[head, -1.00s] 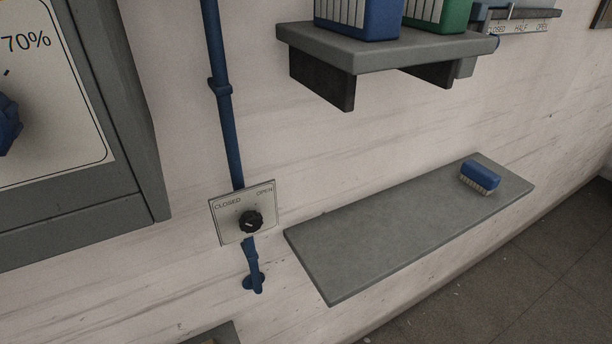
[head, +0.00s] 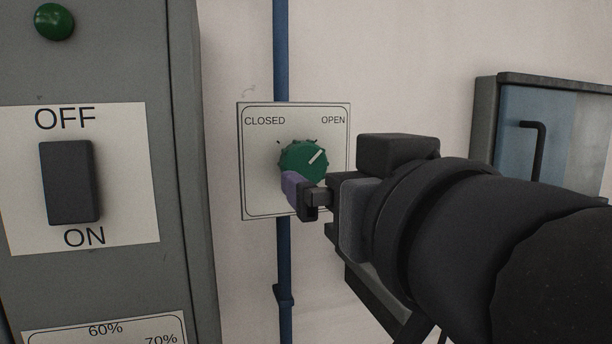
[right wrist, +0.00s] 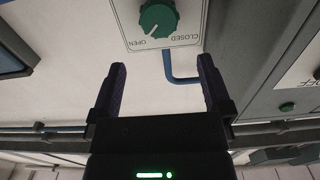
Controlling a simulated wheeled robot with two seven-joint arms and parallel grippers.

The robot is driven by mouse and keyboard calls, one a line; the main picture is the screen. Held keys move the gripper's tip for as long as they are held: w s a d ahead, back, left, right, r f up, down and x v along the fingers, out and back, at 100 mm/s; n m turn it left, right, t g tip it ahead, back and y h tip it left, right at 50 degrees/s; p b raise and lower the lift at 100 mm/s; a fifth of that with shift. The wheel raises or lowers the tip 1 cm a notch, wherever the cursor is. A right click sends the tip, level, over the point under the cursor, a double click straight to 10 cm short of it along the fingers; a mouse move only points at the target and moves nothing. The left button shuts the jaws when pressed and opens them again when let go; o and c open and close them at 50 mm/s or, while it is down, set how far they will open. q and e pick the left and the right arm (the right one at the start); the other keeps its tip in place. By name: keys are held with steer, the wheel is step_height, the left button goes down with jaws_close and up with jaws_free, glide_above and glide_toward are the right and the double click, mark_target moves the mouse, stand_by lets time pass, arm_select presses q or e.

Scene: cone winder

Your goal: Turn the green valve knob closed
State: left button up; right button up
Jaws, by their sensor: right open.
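The green valve knob (head: 304,160) is on a white plate (head: 258,190) marked CLOSED at left and OPEN at right. Its white line points up and right, toward OPEN. My right gripper (head: 296,190) reaches in from the right, and its purple-padded finger covers the knob's lower left edge in the head view. In the right wrist view the gripper (right wrist: 160,76) is open and empty, fingers wide apart. The knob (right wrist: 158,18) there lies beyond the fingertips, between their lines, with a gap. The plate appears upside down there. My left gripper is out of view.
A grey cabinet (head: 185,200) with a black OFF/ON switch (head: 70,182) and a green button (head: 54,21) stands left of the plate. A blue pipe (head: 285,265) runs behind the plate. A framed panel with a black handle (head: 535,150) is at right.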

mark_target(306, 161)
steer(key=p+x, duration=0.2)
steer(key=x, duration=0.2)
steer(key=p+x, duration=0.2)
steer(key=x, duration=0.2)
steer(key=shift+w+r, duration=0.2)
steer(key=shift+w, duration=0.2)
steer(key=shift+w+a+f, duration=0.2)
steer(key=shift+w, duration=0.35)
steer(key=c, duration=1.1)
